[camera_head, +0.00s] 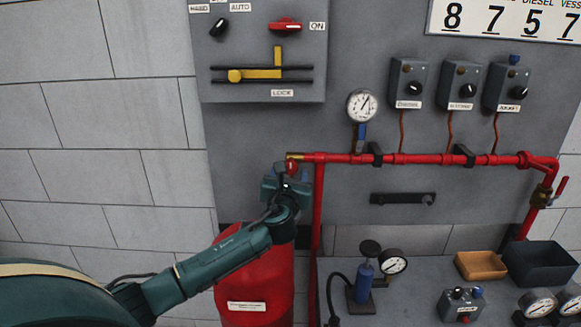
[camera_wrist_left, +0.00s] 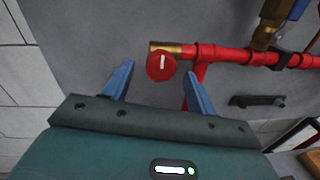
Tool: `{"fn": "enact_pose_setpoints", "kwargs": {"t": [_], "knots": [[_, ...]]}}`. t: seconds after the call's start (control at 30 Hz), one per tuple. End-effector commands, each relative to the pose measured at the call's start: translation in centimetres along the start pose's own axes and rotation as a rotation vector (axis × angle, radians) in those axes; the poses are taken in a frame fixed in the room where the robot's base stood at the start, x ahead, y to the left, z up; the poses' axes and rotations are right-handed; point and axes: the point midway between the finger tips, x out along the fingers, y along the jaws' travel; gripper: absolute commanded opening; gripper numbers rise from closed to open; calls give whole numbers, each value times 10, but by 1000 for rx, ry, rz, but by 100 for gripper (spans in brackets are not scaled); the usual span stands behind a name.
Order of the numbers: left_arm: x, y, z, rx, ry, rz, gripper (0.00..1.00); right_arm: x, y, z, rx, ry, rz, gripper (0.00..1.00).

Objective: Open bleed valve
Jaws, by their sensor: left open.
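The bleed valve looks to be the round red knob (camera_wrist_left: 161,68) with a white line, below the brass end (camera_wrist_left: 165,47) of the red pipe. In the left wrist view the white line runs nearly upright. In the head view the knob (camera_head: 291,167) is small and its lower part is close to my gripper. My left gripper (camera_head: 290,174) is open, its blue fingers (camera_wrist_left: 158,72) on either side of the knob in the wrist view. Clear gaps show between knob and fingers, and I cannot tell how far the tips are from it in depth. My right gripper is out of view.
The red pipe (camera_head: 430,158) runs right along the grey panel, with a gauge (camera_head: 361,105) above it. A vertical red pipe (camera_head: 318,220) and a red cylinder (camera_head: 262,283) stand close to my left arm. A grey bench (camera_head: 420,265) holds gauges and trays.

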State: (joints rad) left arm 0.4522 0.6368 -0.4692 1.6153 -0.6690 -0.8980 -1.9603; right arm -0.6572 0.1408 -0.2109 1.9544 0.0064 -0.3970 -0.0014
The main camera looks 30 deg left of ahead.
Motion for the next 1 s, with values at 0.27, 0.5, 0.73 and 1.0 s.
{"fn": "enact_pose_setpoints", "kwargs": {"t": [0.27,0.5,0.73,1.0], "knots": [[32,0,0,-1,0,1,58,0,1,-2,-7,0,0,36],[37,0,0,-1,-1,-1,58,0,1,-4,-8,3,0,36],[37,0,0,-1,0,-1,51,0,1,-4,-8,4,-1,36],[36,0,0,-1,0,-1,29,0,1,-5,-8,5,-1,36]]}}
